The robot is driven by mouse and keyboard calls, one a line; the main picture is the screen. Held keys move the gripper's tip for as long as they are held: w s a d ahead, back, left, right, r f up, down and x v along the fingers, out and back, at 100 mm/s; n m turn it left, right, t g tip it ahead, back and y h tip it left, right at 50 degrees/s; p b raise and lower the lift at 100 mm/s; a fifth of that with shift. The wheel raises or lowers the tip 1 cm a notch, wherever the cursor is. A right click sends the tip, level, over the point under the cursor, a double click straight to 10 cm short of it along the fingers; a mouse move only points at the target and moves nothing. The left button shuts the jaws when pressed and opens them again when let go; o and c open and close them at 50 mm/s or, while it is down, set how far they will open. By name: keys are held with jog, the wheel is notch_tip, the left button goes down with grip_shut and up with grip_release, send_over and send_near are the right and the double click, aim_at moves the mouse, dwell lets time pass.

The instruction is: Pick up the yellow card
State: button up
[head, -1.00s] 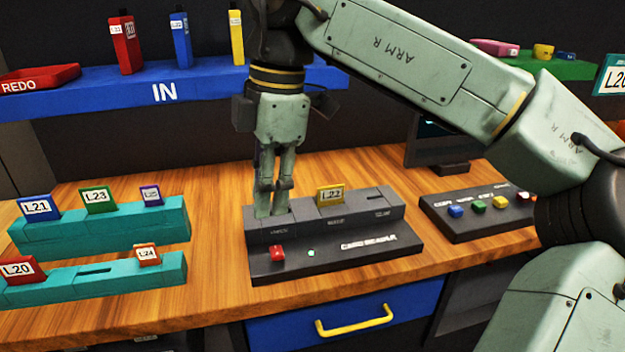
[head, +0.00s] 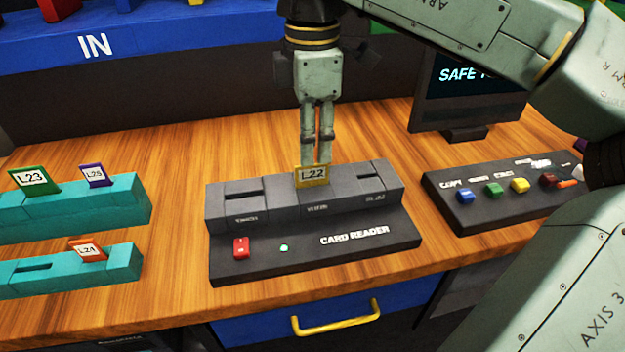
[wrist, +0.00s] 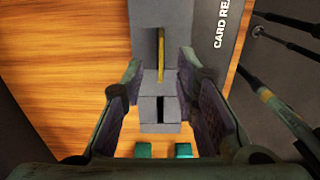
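The yellow card (head: 312,176), marked L22, stands upright in the middle slot of the dark grey card reader (head: 330,245). In the wrist view the yellow card (wrist: 161,57) shows edge-on as a thin strip, between and ahead of the fingers. My gripper (head: 317,163) points down at the card, its fingertips at about the card's top edge in the head view. In the wrist view my gripper (wrist: 160,68) is open, with a finger on each side of the card's line and clear gaps. I cannot tell exactly how high the tips are above the reader.
Teal racks at the left hold a green card (head: 34,179), a purple card (head: 96,175) and an orange card (head: 88,250). The reader has a red button (head: 241,247). A button panel (head: 500,197) and a screen (head: 470,80) stand at the right. A blue shelf (head: 150,40) is behind.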

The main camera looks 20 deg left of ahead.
aim_at(312, 167)
jog(key=shift+f+p, duration=0.95)
jog(key=shift+f, duration=1.7)
grip_shut()
